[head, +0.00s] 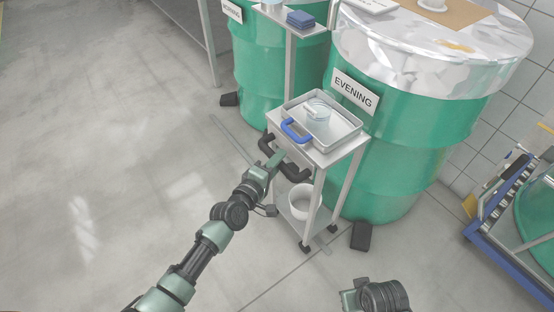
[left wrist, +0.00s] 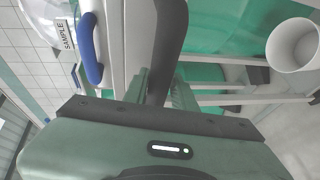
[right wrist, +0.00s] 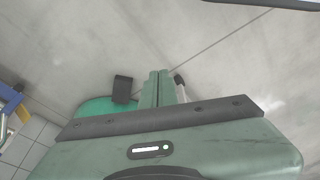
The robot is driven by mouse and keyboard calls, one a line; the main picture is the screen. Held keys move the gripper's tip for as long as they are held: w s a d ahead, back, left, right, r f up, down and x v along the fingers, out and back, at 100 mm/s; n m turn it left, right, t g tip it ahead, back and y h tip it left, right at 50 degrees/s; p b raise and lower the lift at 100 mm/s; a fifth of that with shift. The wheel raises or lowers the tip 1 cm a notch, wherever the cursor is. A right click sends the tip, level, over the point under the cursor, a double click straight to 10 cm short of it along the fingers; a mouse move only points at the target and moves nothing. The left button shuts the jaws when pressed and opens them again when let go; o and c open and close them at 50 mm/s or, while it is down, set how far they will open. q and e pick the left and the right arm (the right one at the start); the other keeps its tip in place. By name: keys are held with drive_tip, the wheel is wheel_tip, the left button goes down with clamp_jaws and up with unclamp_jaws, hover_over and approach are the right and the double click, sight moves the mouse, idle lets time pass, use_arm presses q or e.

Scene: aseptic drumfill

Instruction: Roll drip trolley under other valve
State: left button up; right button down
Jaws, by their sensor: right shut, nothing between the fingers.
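The drip trolley (head: 335,158) stands upright in front of the EVENING drum (head: 400,130). A metal tray (head: 343,133) with a blue handle (head: 295,130) and a clear vessel (head: 318,108) sit on its top. A white bucket (head: 300,203) stands on its lower shelf. My left gripper (head: 272,165) is at the trolley's black push handle (head: 294,172); in the left wrist view its fingers (left wrist: 160,92) close on both sides of the black bar (left wrist: 170,40). My right gripper (right wrist: 160,88) is shut and empty above the floor. No valve shows clearly.
The second drum (head: 262,75), whose label is partly cut off, stands behind and left, with a small stand (head: 290,60) before it. Black feet (head: 361,236) stick out below the drums. A blue-framed cart (head: 500,240) is at right. Floor (head: 110,130) to the left is clear.

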use_arm(q)
drive_tip(key=shift+o, duration=1.1)
drive_tip(key=shift+s+d+f, duration=0.1)
drive_tip(key=shift+s+d, duration=0.05)
drive_tip(key=shift+s, duration=0.05)
use_arm(e)
drive_tip(key=shift+s, duration=0.1)
use_arm(q)
drive_tip(key=shift+s+a, duration=0.1)
drive_tip(key=shift+a, duration=0.1)
drive_tip(key=p+v, duration=0.1)
drive_tip(key=v, duration=0.6)
drive_tip(key=shift+s+p, duration=0.25)
drive_tip(key=shift+p, duration=0.1)
use_arm(e)
drive_tip(key=f, duration=0.1)
drive_tip(key=s+f, duration=0.1)
drive_tip(key=f, duration=0.3)
drive_tip(key=shift+s+d+f, duration=0.1)
drive_tip(key=shift+s+f, duration=0.15)
drive_tip(key=shift+s, duration=0.1)
use_arm(q)
drive_tip(key=shift+a, duration=0.1)
